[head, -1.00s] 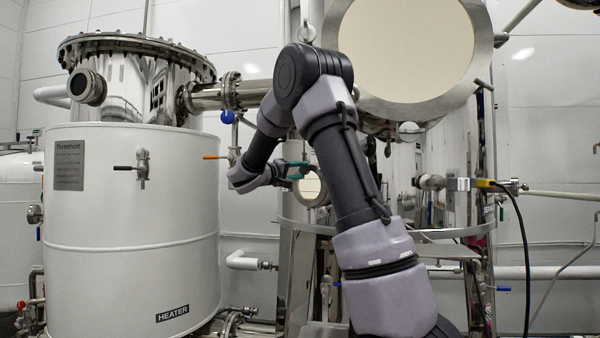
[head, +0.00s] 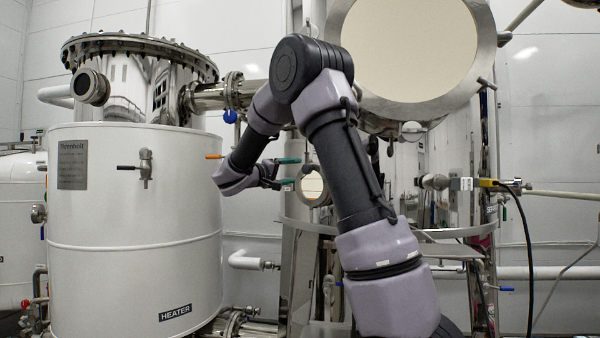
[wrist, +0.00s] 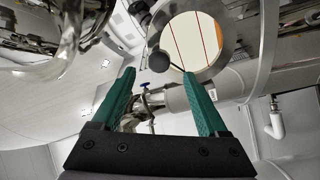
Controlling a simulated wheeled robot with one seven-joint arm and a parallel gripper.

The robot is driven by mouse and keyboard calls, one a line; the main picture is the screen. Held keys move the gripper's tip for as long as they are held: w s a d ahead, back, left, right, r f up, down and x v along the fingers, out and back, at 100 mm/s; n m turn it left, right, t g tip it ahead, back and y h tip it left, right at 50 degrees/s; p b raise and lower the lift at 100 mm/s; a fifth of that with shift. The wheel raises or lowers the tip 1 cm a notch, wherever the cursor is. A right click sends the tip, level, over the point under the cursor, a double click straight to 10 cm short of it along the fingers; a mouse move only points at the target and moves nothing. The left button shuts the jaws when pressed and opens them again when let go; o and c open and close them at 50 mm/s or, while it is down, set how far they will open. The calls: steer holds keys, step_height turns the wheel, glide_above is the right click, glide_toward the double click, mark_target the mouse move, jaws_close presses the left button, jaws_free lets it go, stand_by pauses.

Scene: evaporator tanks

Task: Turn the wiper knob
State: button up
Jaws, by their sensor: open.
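In the wrist view, a black ball knob (wrist: 158,62) on a thin rod, which looks like the wiper knob, sits in front of the rim of a round sight glass (wrist: 193,42). My gripper (wrist: 159,76) is open, its two green fingers pointing up toward the knob. The knob appears between the fingertips in the picture, but I cannot tell how far ahead of them it is. In the head view, my gripper (head: 294,171) is beside the small sight glass (head: 313,186), left of it. The knob cannot be made out there.
The white heater tank (head: 130,220) stands at the left, with an orange-handled valve (head: 214,157) on its right side. A large round cover (head: 408,50) is above right of my arm. A blue-handled valve (wrist: 145,86) and pipes show between and behind the fingers.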

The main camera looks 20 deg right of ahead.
steer(key=v, duration=0.5)
steer(key=shift+a, duration=0.2)
